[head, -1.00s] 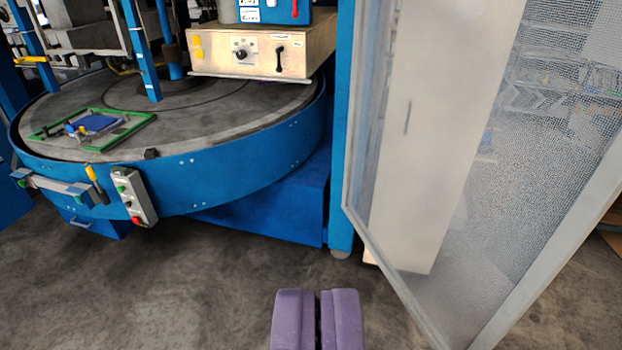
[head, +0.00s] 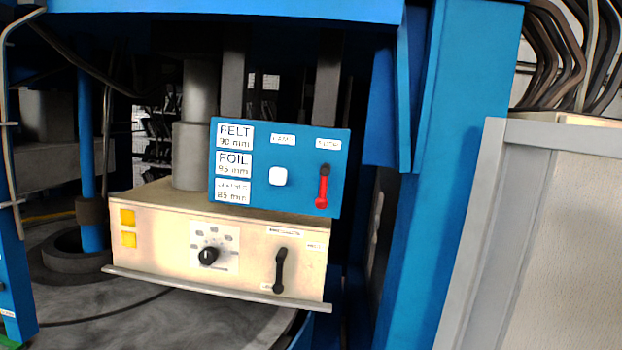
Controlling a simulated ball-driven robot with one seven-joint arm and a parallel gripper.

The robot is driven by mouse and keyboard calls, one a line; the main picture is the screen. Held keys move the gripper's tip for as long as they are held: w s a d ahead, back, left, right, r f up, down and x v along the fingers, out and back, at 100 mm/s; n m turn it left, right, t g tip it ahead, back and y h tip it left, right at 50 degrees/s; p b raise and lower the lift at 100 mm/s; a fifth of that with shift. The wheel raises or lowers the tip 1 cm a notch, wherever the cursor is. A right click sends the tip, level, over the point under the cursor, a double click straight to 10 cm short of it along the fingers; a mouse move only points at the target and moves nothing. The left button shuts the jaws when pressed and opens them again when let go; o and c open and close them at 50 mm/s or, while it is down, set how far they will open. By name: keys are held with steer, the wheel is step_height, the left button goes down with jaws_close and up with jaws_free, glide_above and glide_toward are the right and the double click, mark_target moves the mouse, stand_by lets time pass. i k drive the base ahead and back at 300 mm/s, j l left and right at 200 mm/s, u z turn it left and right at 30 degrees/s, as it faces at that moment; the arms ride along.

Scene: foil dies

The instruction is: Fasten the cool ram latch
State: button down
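A blue panel (head: 265,205) stands above a beige box (head: 170,246) in the middle of the head view. The panel has a red lever (head: 322,188) on its right side, upright, with its thick red end at the bottom. The box carries a black handle (head: 280,270) on its right, nearly upright and leaning a little, with small labels above and below it. The labels at both levers are too small to read surely, so I cannot tell which is the cool ram latch. My gripper is out of view.
The panel also has a white button (head: 278,176) and several white labels. A black knob (head: 209,256) sits on the box. A grey round table (head: 150,318) lies below. A blue post (head: 435,160) and a pale framed door (head: 475,230) stand to the right.

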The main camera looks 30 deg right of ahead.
mark_target(321, 201)
steer(key=i+l, duration=0.1)
steer(key=i, duration=0.6)
steer(key=i+l, duration=0.15)
steer(key=i, duration=0.6)
